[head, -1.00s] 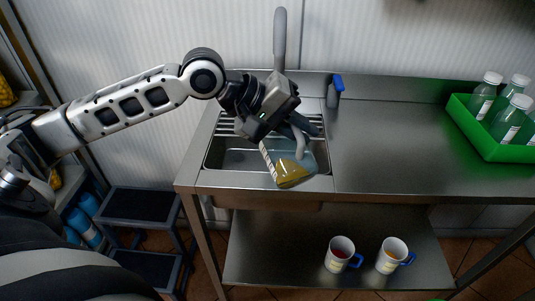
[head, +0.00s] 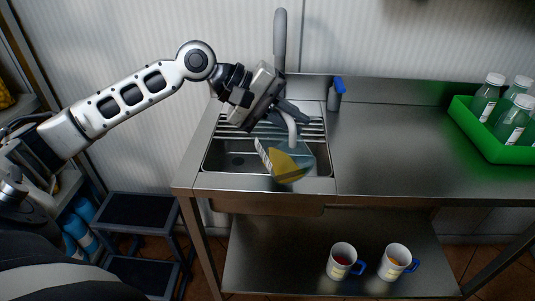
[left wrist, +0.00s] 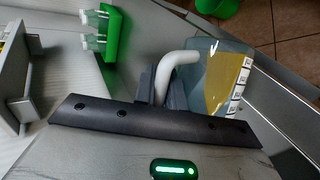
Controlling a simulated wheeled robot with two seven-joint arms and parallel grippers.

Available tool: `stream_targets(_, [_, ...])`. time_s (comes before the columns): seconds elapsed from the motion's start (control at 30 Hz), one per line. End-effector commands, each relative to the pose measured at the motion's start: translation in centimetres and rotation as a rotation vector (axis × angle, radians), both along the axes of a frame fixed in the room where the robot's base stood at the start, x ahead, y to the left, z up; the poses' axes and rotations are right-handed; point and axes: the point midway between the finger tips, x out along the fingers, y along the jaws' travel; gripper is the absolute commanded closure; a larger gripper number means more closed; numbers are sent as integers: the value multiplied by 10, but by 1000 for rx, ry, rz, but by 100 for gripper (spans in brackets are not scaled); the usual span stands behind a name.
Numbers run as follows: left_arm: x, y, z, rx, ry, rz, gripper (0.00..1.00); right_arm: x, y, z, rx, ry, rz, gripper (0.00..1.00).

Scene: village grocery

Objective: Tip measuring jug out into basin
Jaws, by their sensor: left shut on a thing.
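The measuring jug (head: 285,163) is clear, with a pale grey handle, a white scale strip and yellow liquid inside. My left gripper (head: 289,116) is shut on the jug's handle and holds it over the front right part of the basin (head: 222,163). The jug is tilted, and the yellow liquid lies slanted in its lower part. In the left wrist view the jug (left wrist: 222,82) hangs by its handle between the fingers (left wrist: 163,88). No stream of liquid shows. The basin is a steel sink with an open drain. My right gripper is not in view.
A tall grey tap (head: 280,40) stands behind the basin. A blue-topped spray bottle (head: 334,95) is to its right. A green crate (head: 490,135) of bottles stands at the counter's right. Two mugs (head: 341,262) are on the lower shelf. The middle counter (head: 395,140) is clear.

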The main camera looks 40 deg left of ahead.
Motion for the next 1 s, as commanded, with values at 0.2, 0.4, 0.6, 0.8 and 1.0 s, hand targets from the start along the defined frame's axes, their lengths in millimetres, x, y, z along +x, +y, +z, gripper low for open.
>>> stream_targets(0.2, [4, 6, -1, -46, 30, 2, 100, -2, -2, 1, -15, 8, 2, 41])
stream_targets(0.4, [5, 7, -2, -60, 40, 1, 100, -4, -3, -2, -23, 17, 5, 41])
stream_targets(0.6, [6, 9, -3, -77, 50, 1, 100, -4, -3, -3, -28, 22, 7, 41])
stream_targets(0.8, [8, 12, -2, -95, 62, 2, 100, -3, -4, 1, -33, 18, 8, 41])
stream_targets(1.0, [9, 14, -1, -114, 74, 2, 100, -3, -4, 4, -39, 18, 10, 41])
